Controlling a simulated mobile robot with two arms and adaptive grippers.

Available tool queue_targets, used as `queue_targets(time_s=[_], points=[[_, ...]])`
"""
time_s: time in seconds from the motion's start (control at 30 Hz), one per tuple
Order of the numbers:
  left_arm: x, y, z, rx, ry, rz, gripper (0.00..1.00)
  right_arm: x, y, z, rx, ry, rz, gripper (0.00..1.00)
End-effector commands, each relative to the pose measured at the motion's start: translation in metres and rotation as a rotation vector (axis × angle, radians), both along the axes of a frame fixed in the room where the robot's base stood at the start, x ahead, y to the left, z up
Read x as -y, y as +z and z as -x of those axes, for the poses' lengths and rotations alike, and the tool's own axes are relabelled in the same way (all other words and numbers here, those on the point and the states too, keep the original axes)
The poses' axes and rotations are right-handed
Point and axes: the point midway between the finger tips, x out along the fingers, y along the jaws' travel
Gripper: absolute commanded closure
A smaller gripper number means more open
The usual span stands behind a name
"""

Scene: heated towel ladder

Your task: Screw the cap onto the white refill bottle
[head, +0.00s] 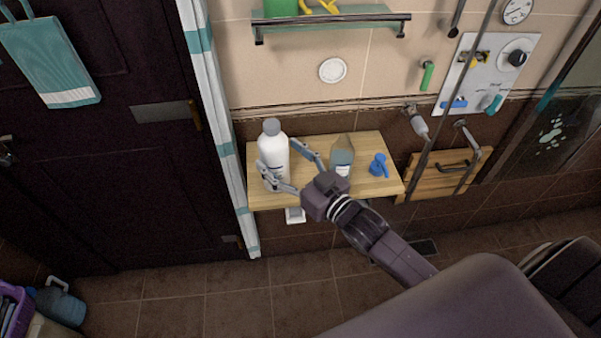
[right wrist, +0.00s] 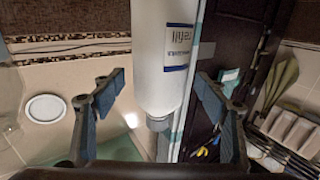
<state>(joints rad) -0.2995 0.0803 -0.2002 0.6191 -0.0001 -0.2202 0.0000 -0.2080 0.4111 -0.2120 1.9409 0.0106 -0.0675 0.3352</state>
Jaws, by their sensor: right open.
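The white refill bottle (head: 273,150) stands upright at the left end of a wooden shelf. A grey cap (head: 271,127) sits on its top; how tightly it sits cannot be told. My right gripper (head: 279,158) is open, with one finger on each side of the bottle. In the right wrist view the bottle (right wrist: 166,70) appears upside down between the spread fingers (right wrist: 160,82), with gaps on both sides. Its label and the grey cap (right wrist: 159,123) show there. My left gripper is not in view.
A clear bottle (head: 342,157) and a blue pump head or nozzle (head: 379,166) stand on the wooden shelf (head: 318,143), right of the white bottle. A striped curtain (head: 221,130) hangs close to its left end. A glass shelf (head: 335,19) is above.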

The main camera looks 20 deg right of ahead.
Motion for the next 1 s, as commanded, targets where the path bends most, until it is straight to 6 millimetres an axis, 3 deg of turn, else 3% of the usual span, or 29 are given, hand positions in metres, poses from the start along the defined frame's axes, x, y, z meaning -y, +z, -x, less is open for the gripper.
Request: queue_targets(time_s=[0.2,0.4,0.6,1.0], points=[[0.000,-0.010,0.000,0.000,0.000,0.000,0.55,0.014,-0.003,0.043,-0.003,0.000,0.000,0.33],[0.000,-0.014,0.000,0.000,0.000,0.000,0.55,0.023,-0.002,0.071,-0.001,0.000,0.000,0.33],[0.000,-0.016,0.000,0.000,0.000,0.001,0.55,0.027,0.000,0.084,0.000,0.000,0.000,0.33],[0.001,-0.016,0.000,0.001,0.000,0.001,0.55,0.027,0.001,0.086,0.001,0.000,0.000,0.33]])
